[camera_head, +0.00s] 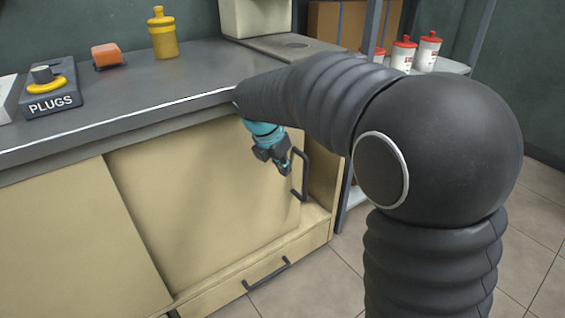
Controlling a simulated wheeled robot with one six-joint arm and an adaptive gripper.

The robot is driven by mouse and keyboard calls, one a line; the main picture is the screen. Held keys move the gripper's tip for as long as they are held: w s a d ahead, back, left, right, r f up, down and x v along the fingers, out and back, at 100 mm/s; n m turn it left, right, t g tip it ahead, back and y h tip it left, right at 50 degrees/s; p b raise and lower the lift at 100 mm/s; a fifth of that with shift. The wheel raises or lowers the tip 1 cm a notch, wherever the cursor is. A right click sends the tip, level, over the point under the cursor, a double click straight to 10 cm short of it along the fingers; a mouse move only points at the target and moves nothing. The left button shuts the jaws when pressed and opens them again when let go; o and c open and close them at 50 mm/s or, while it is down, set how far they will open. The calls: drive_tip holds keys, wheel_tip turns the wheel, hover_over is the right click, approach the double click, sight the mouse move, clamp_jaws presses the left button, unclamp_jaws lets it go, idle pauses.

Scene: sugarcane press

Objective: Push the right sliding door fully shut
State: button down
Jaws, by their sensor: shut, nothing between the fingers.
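The right sliding door (200,215) is a cream panel on the front of the cabinet, under the grey countertop. Its dark bar handle (303,175) stands upright near its right edge. A recessed opening (324,178) shows between the door's right edge and the cabinet's right end. My gripper (284,171), dark with a teal wrist, is shut and empty. It points down in front of the door, just left of the handle. I cannot tell whether it touches the handle or the door. The left sliding door (75,245) overlaps the left part of the cabinet front.
A drawer with a dark handle (267,274) lies below the doors. The countertop (180,85) holds a yellow bottle (163,35), an orange block (107,55) and a PLUGS box (48,90). A shelf with red-capped white bottles (428,50) stands right of the cabinet. Tiled floor lies in front.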

drive_tip(key=w+d+f+b, duration=0.1)
drive_tip(key=w+d+f, duration=0.3)
drive_tip(key=f, duration=0.1)
drive_tip(key=shift+w+d, duration=0.15)
idle(0.4)
